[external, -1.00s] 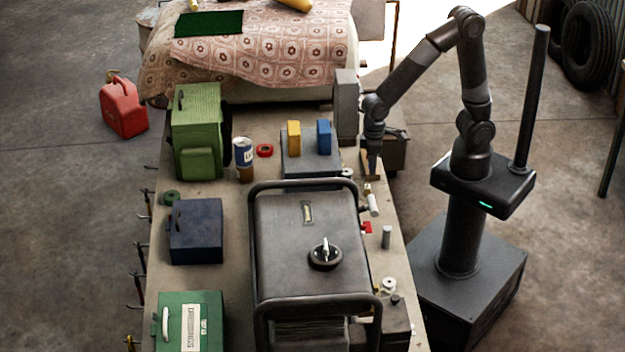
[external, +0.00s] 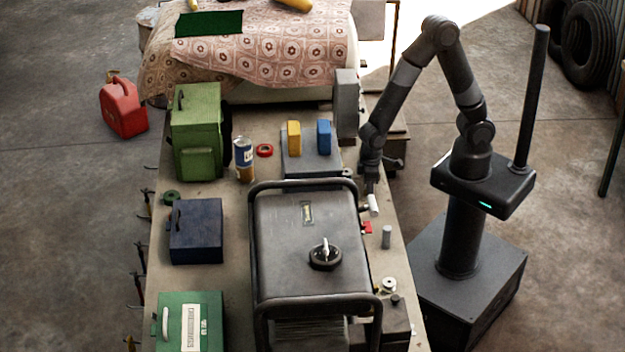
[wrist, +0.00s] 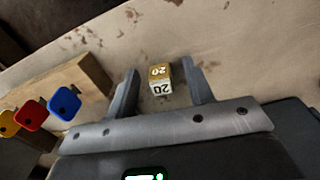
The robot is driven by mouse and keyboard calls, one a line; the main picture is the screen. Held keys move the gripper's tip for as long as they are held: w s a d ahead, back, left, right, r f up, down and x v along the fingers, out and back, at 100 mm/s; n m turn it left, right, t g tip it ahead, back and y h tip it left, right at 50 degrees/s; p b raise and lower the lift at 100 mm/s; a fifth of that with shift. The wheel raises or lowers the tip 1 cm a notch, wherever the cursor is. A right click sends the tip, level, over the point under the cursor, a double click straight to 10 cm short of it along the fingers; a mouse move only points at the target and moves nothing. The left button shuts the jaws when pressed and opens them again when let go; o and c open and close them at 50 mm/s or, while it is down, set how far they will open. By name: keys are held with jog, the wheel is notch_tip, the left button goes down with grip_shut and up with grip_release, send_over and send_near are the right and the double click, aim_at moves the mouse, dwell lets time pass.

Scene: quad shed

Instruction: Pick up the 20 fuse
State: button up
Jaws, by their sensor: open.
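The 20 fuse (wrist: 160,86) is a small block with a tan top and a pale side, both marked "20". In the wrist view it sits on the bench top between the two fingers of my gripper (wrist: 161,70), with a gap on each side. My gripper is open. In the external view my gripper (external: 370,188) is low over the right edge of the bench, beside the dark generator, and the fuse is hidden there.
A wooden block (wrist: 72,82) with blue (wrist: 64,103), red (wrist: 30,114) and yellow pieces stands left of my gripper. A white cylinder (external: 374,205), a red piece (external: 367,227) and a grey cylinder (external: 387,237) are nearby. The large generator (external: 290,235) stands close on the left.

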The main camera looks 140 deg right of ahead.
jog(key=c, duration=1)
grip_shut()
jog(key=shift+r, duration=0.15)
